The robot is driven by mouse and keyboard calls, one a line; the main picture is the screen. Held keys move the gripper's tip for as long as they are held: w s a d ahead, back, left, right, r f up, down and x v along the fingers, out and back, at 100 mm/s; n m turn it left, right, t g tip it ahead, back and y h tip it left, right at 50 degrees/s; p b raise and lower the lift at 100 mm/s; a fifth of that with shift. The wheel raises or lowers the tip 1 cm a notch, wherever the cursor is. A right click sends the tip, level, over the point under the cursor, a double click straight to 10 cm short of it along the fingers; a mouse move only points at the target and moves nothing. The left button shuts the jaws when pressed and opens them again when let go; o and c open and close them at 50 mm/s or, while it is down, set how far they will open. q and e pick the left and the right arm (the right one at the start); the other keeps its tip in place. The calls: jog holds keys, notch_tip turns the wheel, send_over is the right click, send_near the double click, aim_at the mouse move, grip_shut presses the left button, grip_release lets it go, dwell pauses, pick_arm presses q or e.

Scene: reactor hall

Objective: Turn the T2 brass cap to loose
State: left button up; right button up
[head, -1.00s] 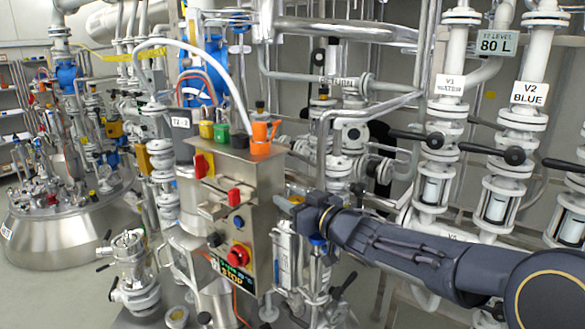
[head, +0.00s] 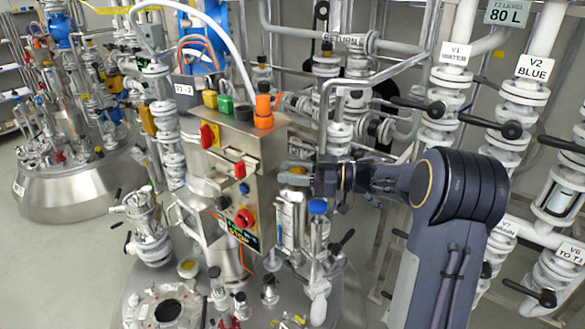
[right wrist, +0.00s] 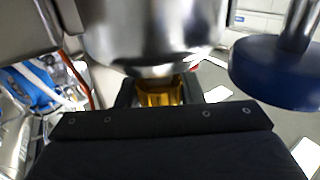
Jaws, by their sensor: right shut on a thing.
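My right gripper (head: 296,172) reaches in from the right, just right of the steel control box (head: 228,180). A small yellow-gold patch of the brass cap (head: 297,170) shows between its fingers. In the right wrist view the brass cap (right wrist: 160,94) sits between the two dark fingers of my right gripper (right wrist: 160,97), and the gripper is shut on it. A large shiny steel body (right wrist: 150,40) is just beyond the cap. The cap's marking and its turn position cannot be made out. My left gripper is not in view.
A blue round knob (right wrist: 280,72) is close on the right in the wrist view. In the head view, a blue-topped fitting (head: 318,207) stands just below my gripper. White valve pipes (head: 443,100) with black levers stand at the right. Open floor shows at the left.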

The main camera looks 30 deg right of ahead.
jog(key=shift+n+g+y, duration=0.4)
jog(key=shift+g, duration=0.1)
jog(key=o, duration=1)
jog(key=shift+c, duration=0.2)
jog(key=shift+s+d+f, duration=0.1)
jog(key=shift+s+d, duration=0.15)
jog(key=shift+d, duration=0.1)
jog(key=b+v, duration=0.2)
jog(key=v, duration=0.5)
